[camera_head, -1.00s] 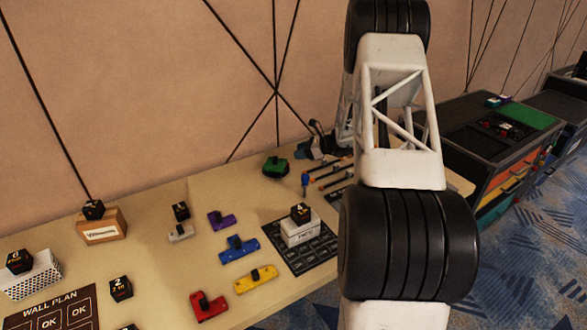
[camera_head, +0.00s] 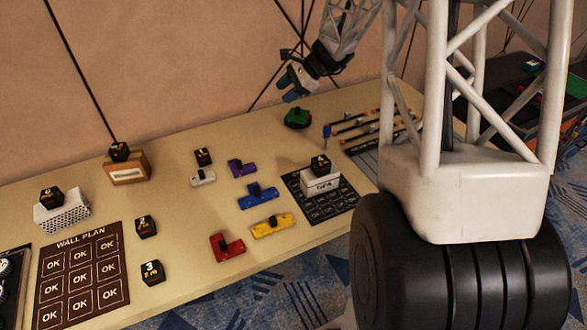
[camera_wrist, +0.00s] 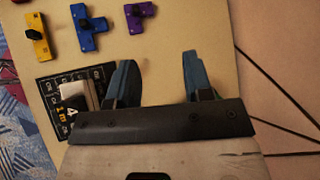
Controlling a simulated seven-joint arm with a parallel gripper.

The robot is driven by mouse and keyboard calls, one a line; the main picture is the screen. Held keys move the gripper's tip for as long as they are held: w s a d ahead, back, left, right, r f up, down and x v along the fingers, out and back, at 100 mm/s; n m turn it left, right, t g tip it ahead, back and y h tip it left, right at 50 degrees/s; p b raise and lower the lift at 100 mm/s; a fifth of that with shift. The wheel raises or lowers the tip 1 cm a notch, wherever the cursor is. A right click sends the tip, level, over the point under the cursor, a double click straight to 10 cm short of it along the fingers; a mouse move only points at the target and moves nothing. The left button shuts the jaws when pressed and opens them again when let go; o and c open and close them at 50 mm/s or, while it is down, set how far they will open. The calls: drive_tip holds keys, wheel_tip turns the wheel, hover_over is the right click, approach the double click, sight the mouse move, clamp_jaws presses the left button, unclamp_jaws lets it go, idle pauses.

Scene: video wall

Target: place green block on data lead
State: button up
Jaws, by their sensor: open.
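A green block (camera_head: 297,118) with a dark knob lies near the back of the table in the head view.
Purple (camera_head: 242,168), blue (camera_head: 258,196), yellow (camera_head: 271,225) and red (camera_head: 227,246) blocks lie mid-table. A white box (camera_head: 321,183) stands on a dark mat (camera_head: 298,190). Several black numbered cubes, a wall plan (camera_head: 82,275) and a brown box (camera_head: 127,171) are further left.

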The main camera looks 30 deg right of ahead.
drive_tip(key=s+a+r+n+g+h, duration=0.1)
drive_tip(key=s+a+r+n, duration=0.2)
drive_tip(key=s+a, duration=0.3)
drive_tip(key=s+a+r+n+g+h, duration=0.1)
drive_tip(key=s+a+r+n+h, duration=0.15)
drive_tip(key=s, duration=0.45)
drive_tip(key=s+a+r+n+h, duration=0.1)
drive_tip(key=s+a+r+n, duration=0.3)
drive_tip(key=s+a, duration=0.25)
drive_tip(key=s+a+n+h, duration=0.1)
drive_tip(key=s+n, duration=0.3)
drive_tip(key=s, duration=0.6)
drive_tip(key=s+a+n+h, duration=0.1)
drive_tip(key=s+n+h, duration=0.2)
drive_tip(key=s, duration=0.7)
drive_tip(key=shift+s+a+r+n+t, duration=0.25)
drive_tip(key=shift+s+r+n+t, duration=0.05)
drive_tip(key=shift+s+n+t, duration=0.1)
